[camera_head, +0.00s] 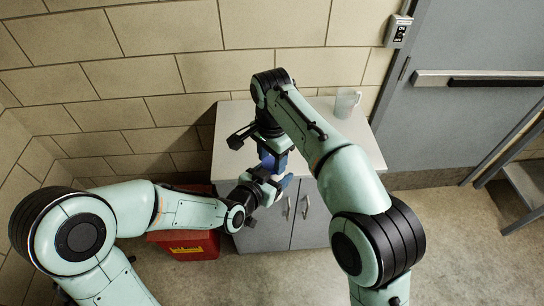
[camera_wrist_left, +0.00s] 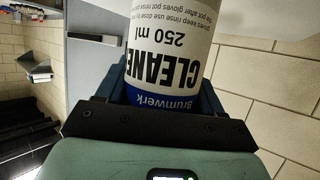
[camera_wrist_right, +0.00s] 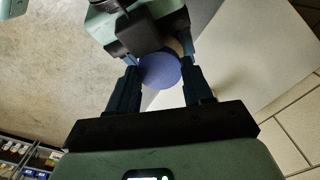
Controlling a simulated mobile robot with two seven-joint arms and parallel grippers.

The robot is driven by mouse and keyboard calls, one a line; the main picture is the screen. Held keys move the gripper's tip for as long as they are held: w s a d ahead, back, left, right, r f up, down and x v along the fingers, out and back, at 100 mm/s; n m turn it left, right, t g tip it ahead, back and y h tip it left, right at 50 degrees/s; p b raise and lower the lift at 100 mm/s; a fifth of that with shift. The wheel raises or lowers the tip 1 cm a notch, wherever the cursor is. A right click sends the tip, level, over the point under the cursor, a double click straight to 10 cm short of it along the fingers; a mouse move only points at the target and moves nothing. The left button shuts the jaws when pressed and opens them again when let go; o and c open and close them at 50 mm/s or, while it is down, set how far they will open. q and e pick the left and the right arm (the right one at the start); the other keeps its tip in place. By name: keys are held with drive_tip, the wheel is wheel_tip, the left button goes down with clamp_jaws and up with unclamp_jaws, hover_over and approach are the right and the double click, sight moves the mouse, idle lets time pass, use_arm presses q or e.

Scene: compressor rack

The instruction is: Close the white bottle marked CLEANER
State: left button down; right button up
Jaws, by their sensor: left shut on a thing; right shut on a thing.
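The white bottle marked CLEANER (camera_wrist_left: 170,45), with a blue label band, fills the upper middle of the left wrist view, its text upside down. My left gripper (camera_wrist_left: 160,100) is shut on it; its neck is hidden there. In the head view the left gripper (camera_head: 268,186) holds the bottle in front of the cabinet, mostly covered. A round blue cap (camera_wrist_right: 160,71) sits between the fingers of my right gripper (camera_wrist_right: 162,85), which is shut on it. In the head view the right gripper (camera_head: 270,160) is just above the left one. I cannot tell whether cap and bottle touch.
A cabinet with a pale top (camera_head: 352,135) stands against the block wall, with a clear mug (camera_head: 346,102) at its back right. A red bin (camera_head: 185,245) is on the floor at its left. A grey door (camera_head: 460,100) is at the right.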

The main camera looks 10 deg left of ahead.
drive_tip(key=o, duration=1)
drive_tip(key=shift+r, duration=2.3)
drive_tip(key=shift+c, duration=0.4)
